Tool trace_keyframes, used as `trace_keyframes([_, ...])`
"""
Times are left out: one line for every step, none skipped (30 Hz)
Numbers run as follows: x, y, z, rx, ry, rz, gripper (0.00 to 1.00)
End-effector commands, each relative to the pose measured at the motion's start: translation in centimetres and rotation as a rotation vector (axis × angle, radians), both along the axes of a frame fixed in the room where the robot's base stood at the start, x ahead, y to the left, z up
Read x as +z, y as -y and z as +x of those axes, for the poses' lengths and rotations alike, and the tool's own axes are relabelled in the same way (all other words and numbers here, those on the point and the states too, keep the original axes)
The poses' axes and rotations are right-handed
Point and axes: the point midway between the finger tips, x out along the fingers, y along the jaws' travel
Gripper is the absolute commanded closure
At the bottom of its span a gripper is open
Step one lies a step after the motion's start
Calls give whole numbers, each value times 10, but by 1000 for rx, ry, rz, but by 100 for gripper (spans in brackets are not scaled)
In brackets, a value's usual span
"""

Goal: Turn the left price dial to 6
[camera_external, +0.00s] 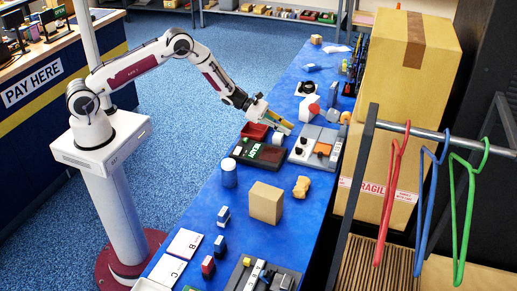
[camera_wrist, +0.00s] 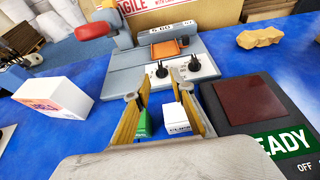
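A grey weighing machine with a white panel (camera_wrist: 178,77) stands ahead of my gripper in the wrist view. Two black dials stand upright on that panel, the left dial (camera_wrist: 162,71) and the right dial (camera_wrist: 194,64). The marks around them are too small to read. In the external view the machine (camera_external: 326,134) is to the right of my gripper (camera_external: 284,124). In the wrist view the two yellowish fingers of my gripper (camera_wrist: 158,108) are apart, with their tips short of the panel. I see no dial between them.
A small white box (camera_wrist: 174,121) and a green object (camera_wrist: 143,126) show between the fingers, lower down. A dark READY terminal (camera_wrist: 258,110) lies right. A white box with a red label (camera_wrist: 58,97) is left. A tan carton (camera_external: 266,202) stands nearer on the blue table.

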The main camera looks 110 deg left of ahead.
Motion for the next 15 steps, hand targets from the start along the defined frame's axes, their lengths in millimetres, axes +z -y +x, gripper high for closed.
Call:
trace_keyframes([-1, 0, 3, -1, 0, 1, 76])
trace_keyframes([-2, 0, 5, -1, 1, 1, 76])
trace_keyframes([-3, 1, 7, -1, 0, 1, 76])
trace_keyframes([-4, 1, 9, -1, 0, 1, 76])
trace_keyframes([-5, 1, 11, -1, -1, 1, 76])
trace_keyframes([-6, 1, 14, -1, -1, 1, 76])
trace_keyframes([-8, 1, 17, -1, -1, 1, 76])
trace_keyframes([-8, 1, 19, -2, 0, 1, 76])
trace_keyframes([-9, 1, 23, -2, 1, 1, 76])
trace_keyframes([-10, 1, 25, -2, 0, 1, 76])
trace_keyframes([-12, 1, 28, -1, 0, 1, 76])
trace_keyframes([-13, 1, 31, -1, 0, 1, 76])
trace_keyframes([-14, 1, 34, -2, 0, 1, 76])
trace_keyframes([-15, 1, 36, -2, -1, 1, 76])
trace_keyframes([-16, 1, 40, -2, 0, 2, 76])
